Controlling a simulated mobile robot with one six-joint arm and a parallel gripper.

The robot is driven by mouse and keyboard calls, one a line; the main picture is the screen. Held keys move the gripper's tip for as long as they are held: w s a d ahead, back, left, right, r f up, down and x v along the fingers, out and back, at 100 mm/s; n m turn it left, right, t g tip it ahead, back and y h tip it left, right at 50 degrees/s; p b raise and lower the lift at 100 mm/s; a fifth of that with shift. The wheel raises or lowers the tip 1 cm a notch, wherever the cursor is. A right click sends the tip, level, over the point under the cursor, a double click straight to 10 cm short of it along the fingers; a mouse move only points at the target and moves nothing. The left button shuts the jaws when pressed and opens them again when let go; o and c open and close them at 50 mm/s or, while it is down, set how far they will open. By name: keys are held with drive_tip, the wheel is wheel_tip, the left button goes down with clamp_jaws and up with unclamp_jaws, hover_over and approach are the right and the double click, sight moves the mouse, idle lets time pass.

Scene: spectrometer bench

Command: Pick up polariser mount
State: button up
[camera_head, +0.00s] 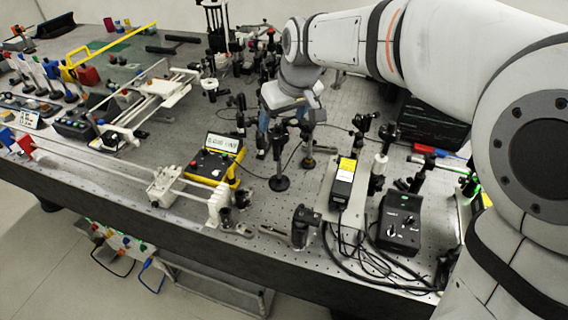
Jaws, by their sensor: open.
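My gripper (284,122) hangs over the perforated bench in the upper middle, pointing down. Its fingers are apart, and I see nothing held between them. Just below and in front of it stands a dark post mount (279,160) on a round black base. A second dark post mount (308,148) on a brassy base stands close to its right. Both stand upright. I cannot tell for sure which of these is the polariser mount, nor whether the fingers touch either one. The gripper partly overlaps the tops of both mounts.
A yellow-edged meter (213,158) stands left of the mounts and a black box with a yellow label (344,180) to the right. A black control box (399,222) and loose cables lie farther right. A dark clamp (303,225) stands near the front edge. Crowded posts stand behind.

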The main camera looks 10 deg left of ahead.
sight(280, 127)
drive_tip(key=x, duration=0.3)
drive_tip(key=p+x, duration=0.1)
drive_tip(key=x, duration=0.3)
drive_tip(key=shift+s+f, duration=0.15)
drive_tip(key=shift+s, duration=0.05)
drive_tip(key=shift+d, duration=0.1)
drive_tip(key=shift+c, duration=0.2)
clamp_jaws()
idle(0.4)
